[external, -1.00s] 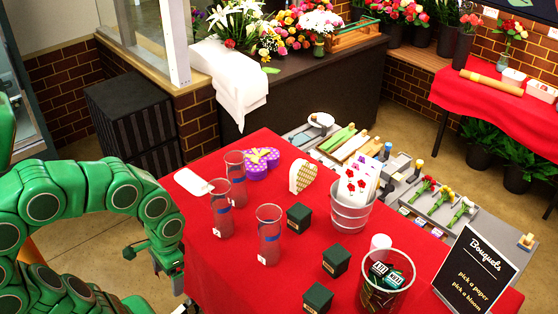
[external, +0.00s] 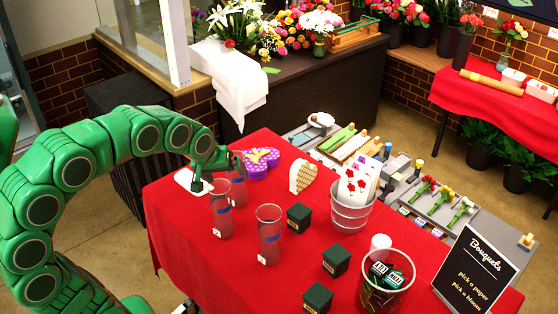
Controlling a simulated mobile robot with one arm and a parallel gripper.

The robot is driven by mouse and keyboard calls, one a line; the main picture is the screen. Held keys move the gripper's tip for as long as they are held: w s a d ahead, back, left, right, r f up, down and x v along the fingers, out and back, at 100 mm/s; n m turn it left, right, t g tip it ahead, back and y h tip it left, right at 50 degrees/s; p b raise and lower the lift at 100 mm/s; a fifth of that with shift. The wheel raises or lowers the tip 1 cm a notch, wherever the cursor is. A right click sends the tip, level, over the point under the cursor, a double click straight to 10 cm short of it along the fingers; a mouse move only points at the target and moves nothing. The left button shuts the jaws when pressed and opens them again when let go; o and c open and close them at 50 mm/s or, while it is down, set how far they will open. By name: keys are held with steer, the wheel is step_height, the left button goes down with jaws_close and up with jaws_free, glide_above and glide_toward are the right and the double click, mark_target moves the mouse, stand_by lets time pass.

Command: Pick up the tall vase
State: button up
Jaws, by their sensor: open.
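Three clear glass vases with blue bands and small white tags stand upright on the red table. One is at the back (external: 238,193), partly hidden behind my gripper. One is at the left (external: 222,217), and one is nearer the front right (external: 268,240). They look close in height, so I cannot tell for sure which is the tall one. My gripper (external: 218,178) is open, its fingers spread near the tops of the back and left vases. No vase is visibly held, and I cannot tell whether a finger touches one.
The red table's (external: 190,255) front left is clear.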

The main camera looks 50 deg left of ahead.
steer(key=w+a+f+n, duration=0.2)
steer(key=w+a+n, duration=0.2)
steer(key=a, duration=0.3)
steer(key=w+a+f+n, duration=0.3)
steer(key=w+a+n, duration=0.1)
steer(key=w+a, duration=0.15)
steer(key=a+f+n+h, duration=0.1)
steer(key=a+f+n, duration=0.4)
steer(key=a, duration=0.4)
steer(key=n+t+h, duration=0.2)
steer(key=n+h, duration=0.1)
steer(key=h, duration=0.8)
glide_toward(221, 199)
steer(key=w+f, duration=0.4)
steer(key=shift+s+x, duration=0.1)
steer(key=shift+x, duration=1.45)
steer(key=shift+s+x, duration=0.15)
steer(key=shift+x, duration=1.35)
steer(key=shift+f, duration=0.2)
